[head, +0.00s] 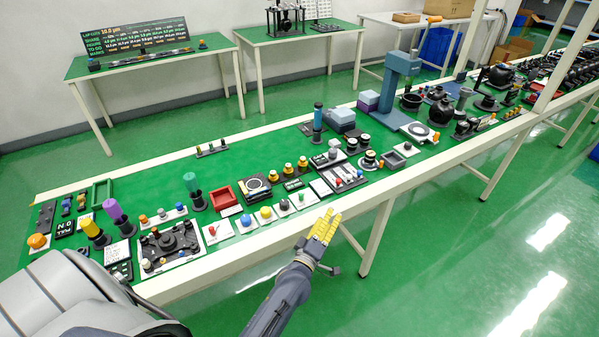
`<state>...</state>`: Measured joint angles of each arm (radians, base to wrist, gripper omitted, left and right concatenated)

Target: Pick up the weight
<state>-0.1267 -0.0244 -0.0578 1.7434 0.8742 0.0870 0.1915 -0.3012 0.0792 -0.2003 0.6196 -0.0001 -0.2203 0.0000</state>
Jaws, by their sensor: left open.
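The long green-topped bench (290,151) holds many small parts. I cannot tell for certain which of them is the weight. Small dark, weight-like pieces stand near the bench's middle, such as a round black one (368,161) with a pale top. My left gripper (328,222), with yellow fingers, is open and appears empty. My right gripper is not in view.
A blue-grey stand (402,66) rises from the bench to the right. A red tray (223,198), yellow cylinder (91,228) and purple cylinder (114,211) stand on the left part. A white post (560,50) crosses the far right. The bench's back strip is mostly clear.

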